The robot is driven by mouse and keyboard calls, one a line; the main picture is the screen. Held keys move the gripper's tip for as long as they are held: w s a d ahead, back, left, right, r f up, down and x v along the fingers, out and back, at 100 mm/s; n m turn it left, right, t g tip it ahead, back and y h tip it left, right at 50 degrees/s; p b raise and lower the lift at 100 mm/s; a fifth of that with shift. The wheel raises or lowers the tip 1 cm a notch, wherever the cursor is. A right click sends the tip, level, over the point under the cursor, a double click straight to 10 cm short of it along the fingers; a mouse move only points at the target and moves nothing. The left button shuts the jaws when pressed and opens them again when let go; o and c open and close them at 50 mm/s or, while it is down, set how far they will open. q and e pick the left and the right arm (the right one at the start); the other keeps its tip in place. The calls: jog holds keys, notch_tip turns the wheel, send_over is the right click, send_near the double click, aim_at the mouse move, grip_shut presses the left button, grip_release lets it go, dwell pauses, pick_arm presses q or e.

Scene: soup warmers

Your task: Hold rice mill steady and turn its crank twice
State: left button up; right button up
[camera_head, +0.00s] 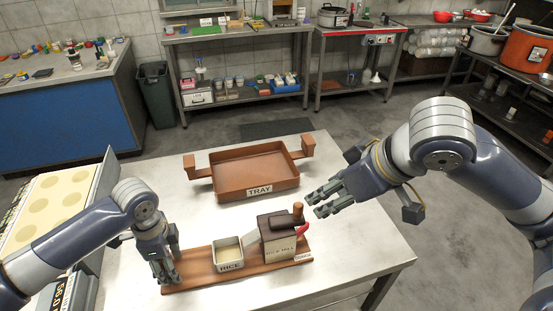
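The rice mill (278,247) is a brown box with a dark top and a "RICE MILL" label. It stands upright toward the right end of a wooden board (200,281). A wooden knob (298,210) rises at its right side, above a red part (302,230); these look like the crank. My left gripper (165,277) points down at the board's left end; its fingertips are partly hidden, and I cannot tell whether it grips the board. My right gripper (314,205) points left, its fingers apart and empty, just right of the knob and seemingly not touching it.
A rice box (229,267) stands on the board left of the mill, with a pale chute between them. A brown tray (258,192) with two block handles sits behind on the metal table (370,250). The table right of the board is clear.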

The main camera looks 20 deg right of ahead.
pick_arm(q)
jog(key=shift+s+a+f, duration=0.1)
jog(key=shift+s+f, duration=0.1)
jog(key=shift+f, duration=0.15)
jog(key=o, duration=1.4)
jog(key=shift+r, duration=0.1)
jog(key=shift+o, duration=1.4)
jog(key=shift+w, duration=0.3)
jog(key=shift+s, duration=0.1)
